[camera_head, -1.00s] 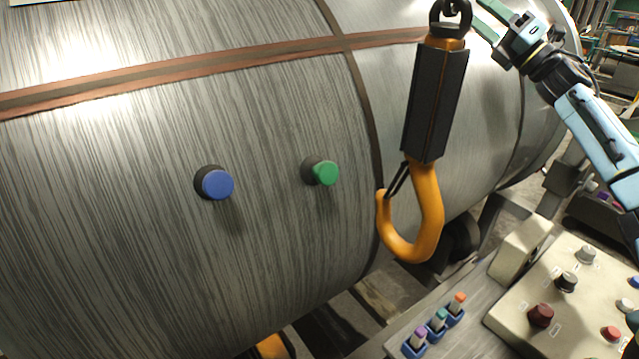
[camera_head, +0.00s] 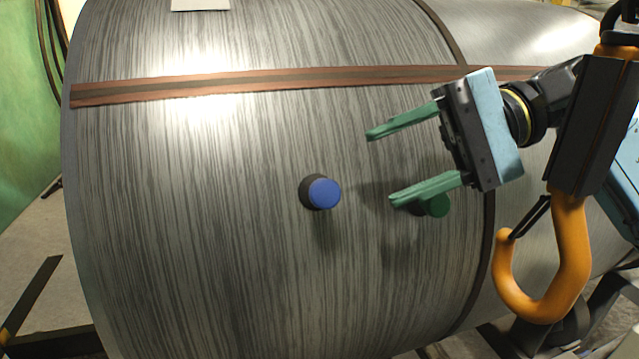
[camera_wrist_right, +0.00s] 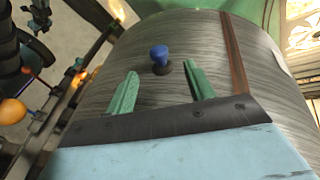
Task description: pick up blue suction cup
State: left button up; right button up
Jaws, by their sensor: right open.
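The blue suction cup (camera_head: 323,193) with a dark base is stuck to the side of the large grey metal cylinder (camera_head: 200,270). My right gripper (camera_head: 380,166) is open and empty, to the right of the blue cup, its green fingers pointing left toward it. In the right wrist view the blue cup (camera_wrist_right: 159,55) stands ahead of the fingertips, roughly between them (camera_wrist_right: 164,75), apart from both. A green suction cup (camera_head: 436,206) is partly hidden behind the lower finger. My left gripper is not in view.
An orange hook (camera_head: 545,300) on a dark block (camera_head: 597,125) hangs at the right, in front of my right arm. A brown strap (camera_head: 250,80) crosses the cylinder above the cups. The cylinder surface left of the blue cup is clear.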

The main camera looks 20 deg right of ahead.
aim_at(337, 188)
jog(key=p+x, duration=0.1)
jog(key=x, duration=0.2)
jog(key=p+x, duration=0.1)
jog(key=x, duration=0.2)
jog(key=shift+s+a, duration=0.15)
jog(key=shift+a, duration=0.2)
jog(key=shift+a+f, duration=0.15)
jog(key=shift+f, duration=0.05)
jog(key=c, duration=1.1)
jog(key=shift+o, duration=0.2)
